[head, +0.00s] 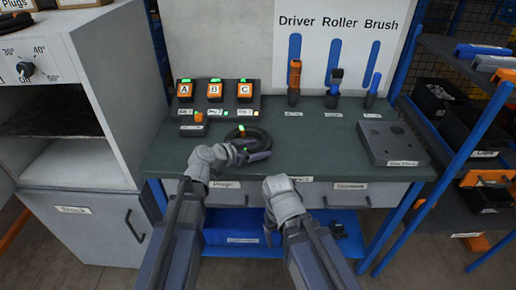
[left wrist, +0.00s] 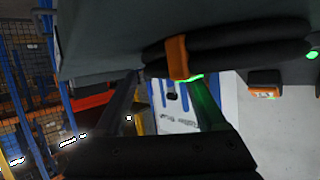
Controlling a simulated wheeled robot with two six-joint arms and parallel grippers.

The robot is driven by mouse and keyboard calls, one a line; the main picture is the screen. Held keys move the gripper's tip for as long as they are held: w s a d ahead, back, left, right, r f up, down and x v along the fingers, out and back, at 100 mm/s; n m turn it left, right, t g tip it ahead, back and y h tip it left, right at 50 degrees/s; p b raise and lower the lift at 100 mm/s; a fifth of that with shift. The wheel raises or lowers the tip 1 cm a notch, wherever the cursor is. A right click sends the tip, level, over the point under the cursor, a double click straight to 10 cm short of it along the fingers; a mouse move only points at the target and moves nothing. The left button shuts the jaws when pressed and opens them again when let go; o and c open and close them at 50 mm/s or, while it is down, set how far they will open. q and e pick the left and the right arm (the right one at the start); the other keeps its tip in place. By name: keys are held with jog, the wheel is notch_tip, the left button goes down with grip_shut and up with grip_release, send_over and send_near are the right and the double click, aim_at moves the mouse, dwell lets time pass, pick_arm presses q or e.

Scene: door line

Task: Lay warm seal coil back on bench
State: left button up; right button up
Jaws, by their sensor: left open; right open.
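The seal coil (head: 262,137), a black ring with an orange clip and a green light, lies on the dark green bench top (head: 320,145). In the left wrist view the coil (left wrist: 235,42) is seen close up, with its orange clip near the fingertips and the bench surface behind it. My left gripper (head: 250,151) is open at the near side of the coil; it also shows in the left wrist view (left wrist: 168,85). Whether a finger touches the coil is unclear. My right gripper (head: 279,186) is lower, at the bench's front edge, with its fingers largely hidden.
Chargers A, B and C (head: 215,95) stand behind the coil, with a small device (head: 194,126) to its left. A grey block (head: 392,143) sits at the right. The oven cabinet (head: 90,120) is left, a shelf rack (head: 470,120) right. Mid-right bench is clear.

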pick_arm(q)
jog(key=p+v, duration=0.3)
jog(key=v, duration=0.7)
jog(key=shift+d+p, duration=0.1)
jog(key=shift+p, duration=0.2)
jog(key=shift+v, duration=0.85)
jog(key=shift+f, duration=0.1)
